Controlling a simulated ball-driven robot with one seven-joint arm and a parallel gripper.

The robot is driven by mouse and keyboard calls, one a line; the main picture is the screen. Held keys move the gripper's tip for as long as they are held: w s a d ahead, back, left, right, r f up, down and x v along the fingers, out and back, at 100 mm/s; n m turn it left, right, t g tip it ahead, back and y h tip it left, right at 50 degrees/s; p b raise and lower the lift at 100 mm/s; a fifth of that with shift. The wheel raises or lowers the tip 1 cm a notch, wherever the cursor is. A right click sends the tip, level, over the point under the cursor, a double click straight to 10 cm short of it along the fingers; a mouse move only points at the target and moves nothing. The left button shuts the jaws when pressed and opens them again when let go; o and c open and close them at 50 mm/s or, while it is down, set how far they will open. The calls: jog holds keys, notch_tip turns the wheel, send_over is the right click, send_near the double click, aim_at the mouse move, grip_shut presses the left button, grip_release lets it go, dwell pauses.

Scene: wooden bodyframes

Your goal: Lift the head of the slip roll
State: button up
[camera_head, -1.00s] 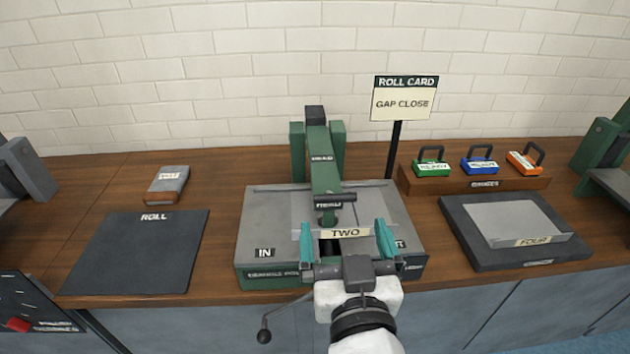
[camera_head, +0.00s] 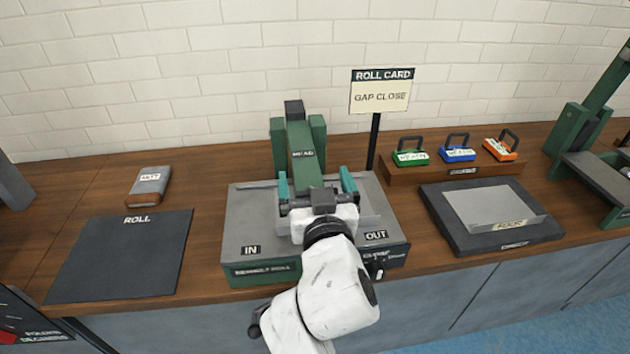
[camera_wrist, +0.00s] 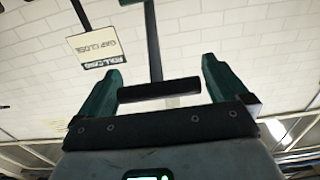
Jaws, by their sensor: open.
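The slip roll (camera_head: 240,235) stands on the bench, marked IN and OUT on its bed. Its green head (camera_head: 302,150) slopes down towards the front between green posts. My gripper (camera_head: 316,185) is over the front end of the head, with its teal fingers apart on either side. In the wrist view, the dark handle bar (camera_wrist: 158,90) on its stem lies between the open fingers of my gripper, with a gap visible at the right. My arm and gripper hide the handle and most of the sheet on the bed in the head view.
The roll card (camera_head: 380,95) reads GAP CLOSE on a post behind the slip roll. A dark ROLL mat (camera_head: 120,255) and a grey block (camera_head: 148,187) lie left. A plate marked FOUR (camera_head: 490,207) and several coloured padlocks (camera_head: 458,153) are right.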

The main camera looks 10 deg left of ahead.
jog(key=shift+c, duration=0.3)
jog(key=c, duration=1.3)
jog(key=shift+r, duration=0.1)
jog(key=shift+c, duration=0.3)
